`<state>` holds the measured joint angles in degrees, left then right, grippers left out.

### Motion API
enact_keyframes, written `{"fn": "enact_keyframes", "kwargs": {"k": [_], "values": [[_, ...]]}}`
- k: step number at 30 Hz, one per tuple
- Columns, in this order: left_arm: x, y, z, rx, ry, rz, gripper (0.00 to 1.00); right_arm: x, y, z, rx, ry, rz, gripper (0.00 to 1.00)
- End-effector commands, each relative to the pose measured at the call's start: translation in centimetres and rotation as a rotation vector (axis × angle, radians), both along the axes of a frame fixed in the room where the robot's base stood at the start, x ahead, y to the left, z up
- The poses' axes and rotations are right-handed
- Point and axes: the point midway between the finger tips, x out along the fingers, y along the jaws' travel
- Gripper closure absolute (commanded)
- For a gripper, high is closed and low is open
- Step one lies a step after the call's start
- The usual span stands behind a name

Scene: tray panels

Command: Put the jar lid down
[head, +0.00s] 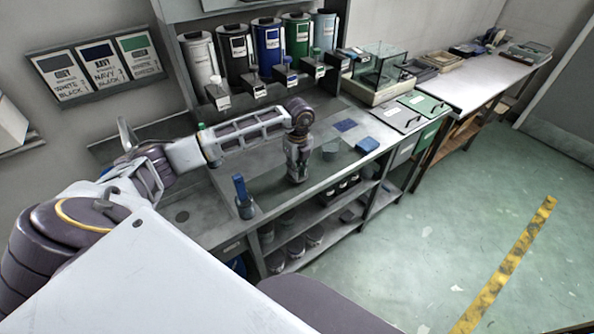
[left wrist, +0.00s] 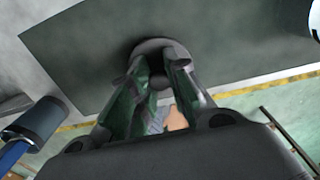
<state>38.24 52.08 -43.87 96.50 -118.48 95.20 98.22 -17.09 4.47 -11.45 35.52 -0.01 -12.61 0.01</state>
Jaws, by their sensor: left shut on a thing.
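The jar lid (left wrist: 160,45) is a dark grey disc with a knob, seen in the left wrist view at the fingertips. My left gripper (left wrist: 160,72) is shut on its knob. In the head view my left gripper (head: 296,177) points down low over the dark green mat near the bench's front edge. The lid is hard to make out there, and I cannot tell whether it touches the mat. My right gripper is not in view.
A dark blue patch (head: 345,125) and a blue object (head: 367,145) lie to the right. Several coloured canisters (head: 268,45) line the back. The mat (left wrist: 90,60) around the lid looks clear.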

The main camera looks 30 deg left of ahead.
Motion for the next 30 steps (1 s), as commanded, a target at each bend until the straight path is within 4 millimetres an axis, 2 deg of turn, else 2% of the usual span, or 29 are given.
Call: {"fn": "enact_keyframes", "kwargs": {"k": [4, 17, 18, 23, 30], "values": [[-0.06, -0.01, -0.95, 0.000, 0.002, 0.000, 1.00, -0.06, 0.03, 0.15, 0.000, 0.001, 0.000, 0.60], [-0.01, 0.01, -1.29, 0.000, 0.000, 0.000, 1.00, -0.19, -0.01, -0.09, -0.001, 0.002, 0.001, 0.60], [-0.01, 0.01, -1.32, 0.000, 0.000, 0.000, 0.82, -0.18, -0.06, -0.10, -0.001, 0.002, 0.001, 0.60], [-0.02, 0.01, -1.27, 0.000, 0.001, 0.000, 0.61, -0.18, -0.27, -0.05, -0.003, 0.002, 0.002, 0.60], [-0.02, 0.01, -1.27, 0.000, 0.001, 0.000, 0.61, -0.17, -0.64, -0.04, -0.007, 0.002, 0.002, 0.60]]}}
